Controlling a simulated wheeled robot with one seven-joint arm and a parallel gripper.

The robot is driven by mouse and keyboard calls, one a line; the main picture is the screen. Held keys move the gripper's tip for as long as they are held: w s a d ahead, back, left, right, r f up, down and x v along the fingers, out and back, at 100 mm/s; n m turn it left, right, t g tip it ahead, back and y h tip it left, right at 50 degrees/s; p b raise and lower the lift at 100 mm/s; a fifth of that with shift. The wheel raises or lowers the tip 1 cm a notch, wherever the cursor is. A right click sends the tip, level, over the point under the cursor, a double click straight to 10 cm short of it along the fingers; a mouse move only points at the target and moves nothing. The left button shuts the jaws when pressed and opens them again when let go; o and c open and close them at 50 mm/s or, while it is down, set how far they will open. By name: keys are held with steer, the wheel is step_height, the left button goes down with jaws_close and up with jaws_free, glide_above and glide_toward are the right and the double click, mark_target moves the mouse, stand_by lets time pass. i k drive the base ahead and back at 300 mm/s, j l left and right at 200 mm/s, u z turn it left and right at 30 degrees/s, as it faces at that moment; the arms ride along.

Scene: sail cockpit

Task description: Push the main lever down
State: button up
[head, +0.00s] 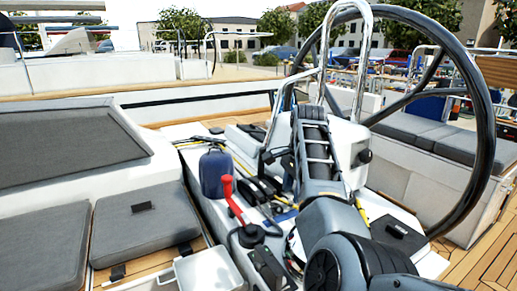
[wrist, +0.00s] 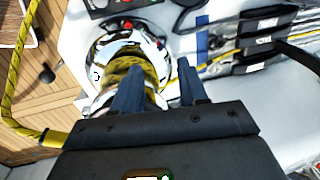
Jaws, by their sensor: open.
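A bank of black levers (head: 265,187) sits on the white cockpit console, left of my arm in the head view. Black rope-clutch bodies with small labels also show at the upper right of the wrist view (wrist: 256,44). The labels are too small to read, so I cannot tell which lever is the main one. My gripper (wrist: 158,65) is open, with two dark blue fingers apart and nothing held. In the wrist view the clutches lie to the right of its fingers, not between them. In the head view I cannot make out the fingertips.
A chrome winch (wrist: 115,50) wound with yellow rope lies under and beyond the left finger. A red-handled lever (head: 232,198) and a blue bag-like object (head: 214,173) stand left of the levers. A large black steering wheel (head: 478,165) arches at the right. Grey cushions (head: 145,222) lie at left.

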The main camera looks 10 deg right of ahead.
mark_target(261, 164)
steer(key=i, duration=1.25)
